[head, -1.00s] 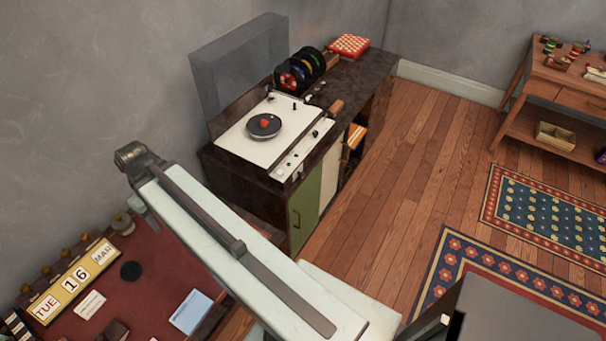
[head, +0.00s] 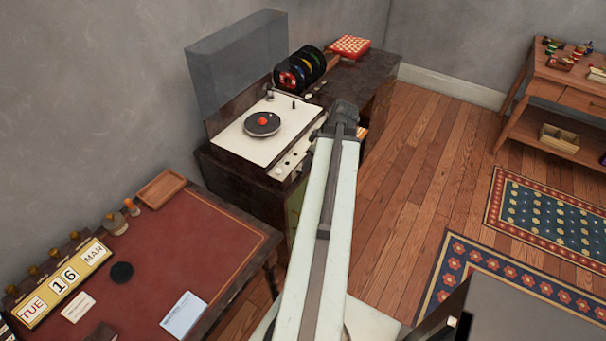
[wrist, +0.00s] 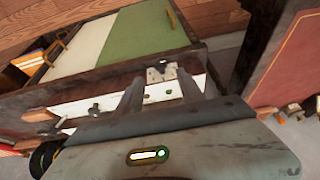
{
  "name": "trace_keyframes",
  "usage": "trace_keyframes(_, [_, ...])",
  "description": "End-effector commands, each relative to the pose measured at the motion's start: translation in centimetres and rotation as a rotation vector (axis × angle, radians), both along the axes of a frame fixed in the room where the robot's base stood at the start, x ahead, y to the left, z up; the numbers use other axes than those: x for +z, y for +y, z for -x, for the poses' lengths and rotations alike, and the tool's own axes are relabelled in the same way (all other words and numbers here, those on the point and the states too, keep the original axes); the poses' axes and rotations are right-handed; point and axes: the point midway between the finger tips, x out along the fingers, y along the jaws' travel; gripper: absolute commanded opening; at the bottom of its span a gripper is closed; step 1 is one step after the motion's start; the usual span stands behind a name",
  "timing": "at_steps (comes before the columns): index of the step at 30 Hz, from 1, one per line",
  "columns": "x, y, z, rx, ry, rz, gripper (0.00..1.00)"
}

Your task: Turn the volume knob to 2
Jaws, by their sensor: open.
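The record player (head: 240,134) stands on a dark cabinet, with a black record and red centre on its white deck. Its pale front control strip (head: 290,163) carries several small knobs; my arm covers the strip's right end. The strip also shows in the wrist view (wrist: 72,108), with a dark knob (wrist: 95,110) left of my fingers and small fittings between them. I cannot tell which knob is the volume knob, nor read any numbers. My gripper (wrist: 161,84) is open, its two fingers spread over the strip, with nothing visibly held. In the head view my arm hides it.
The player's raised grey lid (head: 238,62) stands behind it. Coloured records (head: 300,68) in a rack and a red checkered box (head: 350,46) are further back. A red-topped desk (head: 180,250) with a calendar is at left. Open wooden floor lies to the right.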

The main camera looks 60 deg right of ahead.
Motion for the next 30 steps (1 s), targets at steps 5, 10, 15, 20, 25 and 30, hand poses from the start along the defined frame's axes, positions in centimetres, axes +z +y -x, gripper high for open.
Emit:
trace_keyframes(5, [-1.9,0.0,-0.6,0.001,0.0,0.0,0.46])
trace_keyframes(10, [-4.9,0.0,-1.7,0.002,0.001,0.0,0.46])
trace_keyframes(15, [-7.1,0.0,-2.7,0.001,0.001,-0.001,0.46])
trace_keyframes(20, [-7.3,0.0,-3.0,0.001,0.001,0.0,0.46])
trace_keyframes(25, [-7.1,0.0,-2.9,0.0,0.001,0.0,0.4])
trace_keyframes(30, [-7.1,0.0,-2.9,0.0,0.001,0.0,0.0])
